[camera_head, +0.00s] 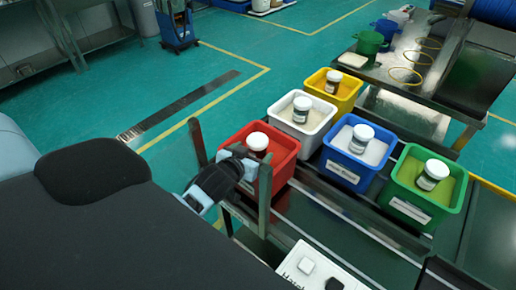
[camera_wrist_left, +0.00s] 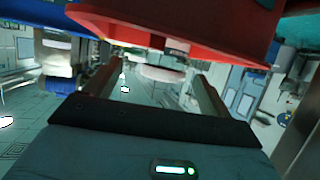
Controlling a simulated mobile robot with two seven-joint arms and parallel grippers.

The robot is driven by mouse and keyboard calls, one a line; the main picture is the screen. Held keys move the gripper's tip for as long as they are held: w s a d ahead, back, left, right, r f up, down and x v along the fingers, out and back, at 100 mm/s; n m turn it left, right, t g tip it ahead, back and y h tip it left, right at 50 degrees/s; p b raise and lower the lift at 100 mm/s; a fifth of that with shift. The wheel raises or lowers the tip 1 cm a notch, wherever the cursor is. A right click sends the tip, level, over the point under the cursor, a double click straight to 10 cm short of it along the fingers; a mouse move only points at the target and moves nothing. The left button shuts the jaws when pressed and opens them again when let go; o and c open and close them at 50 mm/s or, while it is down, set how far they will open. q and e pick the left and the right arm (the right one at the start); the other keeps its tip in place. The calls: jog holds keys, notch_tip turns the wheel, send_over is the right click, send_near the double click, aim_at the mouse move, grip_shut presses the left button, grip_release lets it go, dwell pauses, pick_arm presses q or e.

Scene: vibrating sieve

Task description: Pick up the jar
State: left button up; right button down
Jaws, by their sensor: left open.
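Several jars with white lids and dark labels stand in coloured bins. One jar (camera_head: 257,144) stands in the red bin (camera_head: 285,164), its lid above the rim. Other jars stand in the white bin (camera_head: 301,109), yellow bin (camera_head: 333,83), blue bin (camera_head: 361,138) and green bin (camera_head: 432,175). My left gripper (camera_head: 243,168) is open at the near left side of the red bin, apparently below the jar's lid. My right gripper is out of view.
The bins sit close together on a dark metal frame (camera_head: 335,212). A metal table (camera_head: 405,85) with a green bucket (camera_head: 369,43) and yellow rings stands behind. Open green floor (camera_head: 220,60) lies to the left.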

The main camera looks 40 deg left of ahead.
aim_at(253, 149)
pick_arm(q)
jog(key=shift+w+a+f, duration=0.1)
jog(key=shift+w+f, duration=0.1)
jog(key=shift+w, duration=0.4)
jog(key=shift+w+a+f, duration=0.1)
jog(key=shift+w+a, duration=0.05)
jog(key=shift+w, duration=0.1)
jog(key=x, duration=0.3)
jog(key=shift+w+a+f, duration=0.1)
jog(key=shift+a+f, duration=0.05)
jog(key=shift+a, duration=0.15)
jog(key=shift+w+f, duration=0.2)
jog(key=shift+w, duration=0.3)
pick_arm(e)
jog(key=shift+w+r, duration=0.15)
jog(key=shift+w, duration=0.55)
pick_arm(q)
jog(key=shift+c, duration=0.2)
